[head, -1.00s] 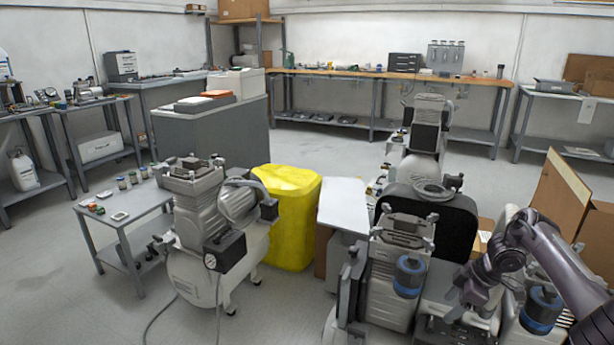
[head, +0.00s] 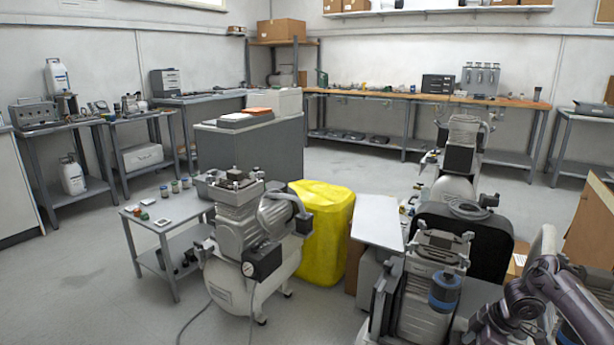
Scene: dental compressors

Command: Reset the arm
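My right arm comes in from the lower right of the head view, bent at a dark joint. Its gripper (head: 490,325) is low in the picture, by the compressor with the blue-banded cylinder (head: 445,292). Its fingers are too small and dark to tell open from shut. My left arm and gripper are not in view.
A compressor on a white tank (head: 250,290) stands left of a yellow covered bin (head: 322,235). A small grey table (head: 165,215) holds jars and small parts. More compressors crowd the right. Open floor lies at left and behind.

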